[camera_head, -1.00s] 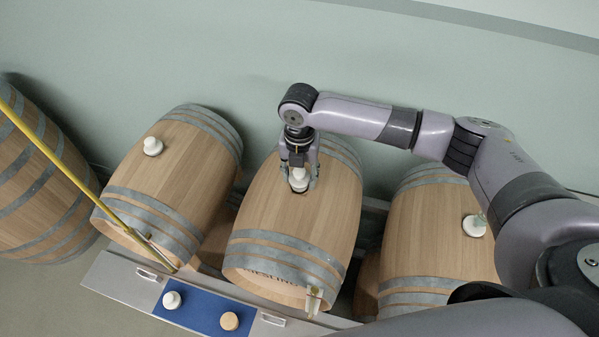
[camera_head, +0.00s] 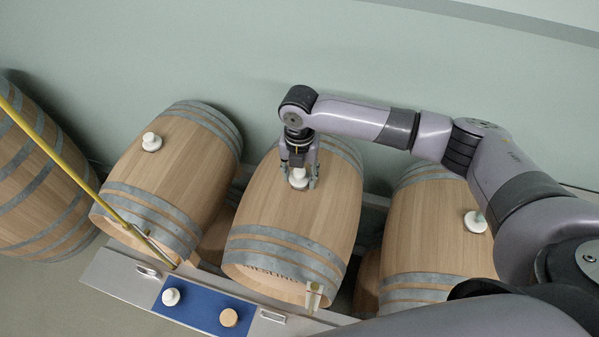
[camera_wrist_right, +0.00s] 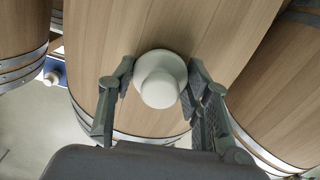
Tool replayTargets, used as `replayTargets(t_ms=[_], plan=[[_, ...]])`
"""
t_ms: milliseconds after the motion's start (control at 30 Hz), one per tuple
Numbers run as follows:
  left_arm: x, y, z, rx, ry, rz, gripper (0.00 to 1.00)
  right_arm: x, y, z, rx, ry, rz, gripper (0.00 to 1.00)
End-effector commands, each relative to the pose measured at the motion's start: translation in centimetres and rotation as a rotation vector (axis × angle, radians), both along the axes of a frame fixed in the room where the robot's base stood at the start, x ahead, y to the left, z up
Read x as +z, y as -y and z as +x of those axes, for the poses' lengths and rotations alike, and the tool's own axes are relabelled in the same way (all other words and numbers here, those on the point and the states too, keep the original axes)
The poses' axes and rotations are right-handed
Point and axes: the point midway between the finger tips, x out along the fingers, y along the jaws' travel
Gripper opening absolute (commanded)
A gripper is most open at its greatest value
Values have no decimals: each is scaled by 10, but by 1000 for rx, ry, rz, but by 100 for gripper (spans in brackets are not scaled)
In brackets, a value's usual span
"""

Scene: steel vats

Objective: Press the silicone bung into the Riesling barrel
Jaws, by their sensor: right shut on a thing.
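The Riesling barrel (camera_head: 300,215) lies on its side in the middle of the head view, with partly readable lettering on its near end. My right gripper (camera_head: 299,184) is over its upper side, pointing down, and is shut on the white silicone bung (camera_head: 298,174). The bung is at the barrel's top, and no dark hole shows around it; how deep it sits is hidden. In the right wrist view the bung (camera_wrist_right: 160,80) is between the two fingers, against the wood. My left gripper is not in view.
A blue mat (camera_head: 200,312) in front carries a white bung (camera_head: 171,297) and a wooden one (camera_head: 229,318). A yellow pole (camera_head: 70,165) slants at left.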

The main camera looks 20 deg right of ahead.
Motion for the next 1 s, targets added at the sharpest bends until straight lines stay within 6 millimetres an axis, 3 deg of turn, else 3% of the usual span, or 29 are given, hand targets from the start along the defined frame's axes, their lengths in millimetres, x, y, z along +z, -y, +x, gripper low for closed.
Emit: replayTargets(t_ms=[267, 300, 600, 1000], plan=[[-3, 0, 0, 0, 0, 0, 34, -8, 0, -2, 1, -5, 0, 13], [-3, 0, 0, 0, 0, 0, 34, -8, 0, -2, 1, -5, 0, 46], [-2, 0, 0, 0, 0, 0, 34, -7, 0, -2, 0, -4, 0, 66], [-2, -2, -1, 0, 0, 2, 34, -1, 0, 0, 0, -1, 0, 68]])
